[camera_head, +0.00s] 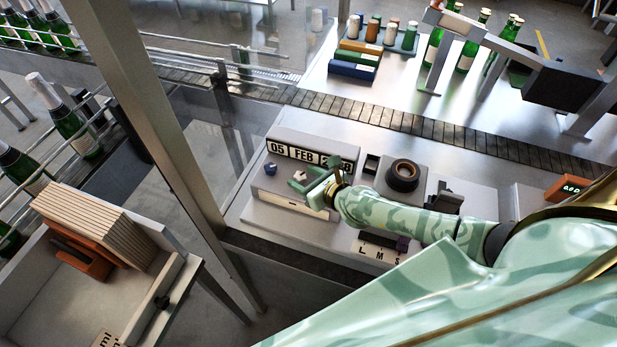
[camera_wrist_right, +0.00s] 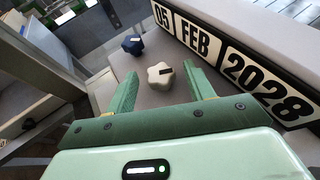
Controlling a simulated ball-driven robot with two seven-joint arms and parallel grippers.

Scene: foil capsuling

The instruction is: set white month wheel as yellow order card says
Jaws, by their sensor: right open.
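The white month wheel (camera_head: 299,175) is a lobed knob with a dark mark, on the date unit's grey front ledge. It also shows in the right wrist view (camera_wrist_right: 160,75). My right gripper (camera_head: 307,180) is open, its green fingers on either side of the white wheel; I cannot tell whether they touch it. The date display (camera_head: 305,154) reads 05 FEB and a year, which is 2028 in the wrist view (camera_wrist_right: 195,46). A blue wheel (camera_head: 270,169) sits left of the white one. I cannot pick out a yellow order card. My left gripper is out of view.
A black round part (camera_head: 403,174) stands right of the date unit. A plate marked L, M, S (camera_head: 375,249) lies in front, beneath my right arm. A slatted conveyor (camera_head: 400,121) runs behind. A metal post (camera_head: 150,110) stands at left.

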